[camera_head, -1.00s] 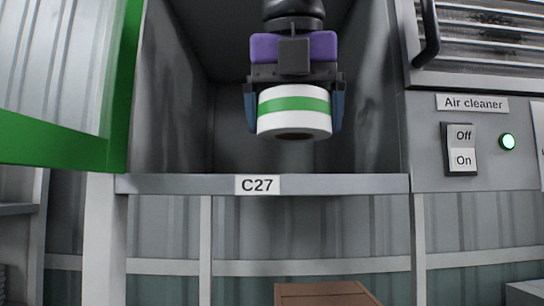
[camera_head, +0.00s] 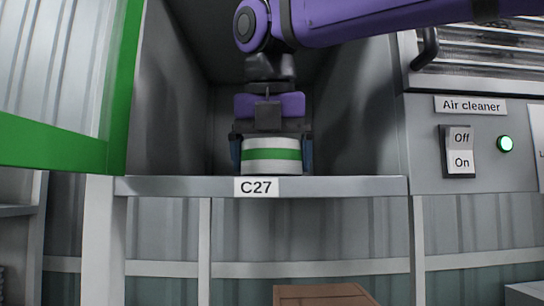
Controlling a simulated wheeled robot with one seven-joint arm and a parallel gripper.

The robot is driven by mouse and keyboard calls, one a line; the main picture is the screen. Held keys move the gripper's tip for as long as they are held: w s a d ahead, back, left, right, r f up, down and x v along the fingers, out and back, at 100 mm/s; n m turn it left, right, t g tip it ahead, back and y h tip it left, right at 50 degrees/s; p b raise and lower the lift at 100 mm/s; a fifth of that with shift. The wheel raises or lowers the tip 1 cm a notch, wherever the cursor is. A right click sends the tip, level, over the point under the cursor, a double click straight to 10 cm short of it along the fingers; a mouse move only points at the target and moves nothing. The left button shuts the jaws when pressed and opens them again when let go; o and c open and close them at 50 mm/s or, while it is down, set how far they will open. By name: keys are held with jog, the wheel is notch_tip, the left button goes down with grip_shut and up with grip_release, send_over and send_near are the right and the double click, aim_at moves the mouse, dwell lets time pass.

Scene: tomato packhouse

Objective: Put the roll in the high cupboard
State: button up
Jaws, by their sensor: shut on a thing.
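The roll (camera_head: 271,155) is white with a green band and stands upright inside the open cupboard marked C27 (camera_head: 340,186). My gripper (camera_head: 271,153) is above it, pointing down, with its blue fingers shut on the left and right sides of the roll. The roll's lower edge is hidden behind the cupboard's front lip, so I cannot tell whether it touches the floor of the cupboard. The green-framed cupboard door (camera_head: 68,147) with a ribbed clear pane stands open at the left.
The cupboard's side walls stand close around my arm. A brown box (camera_head: 322,295) is below.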

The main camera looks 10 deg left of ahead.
jog(key=shift+f, duration=0.15)
jog(key=o, duration=0.7)
jog(key=v, duration=1.2)
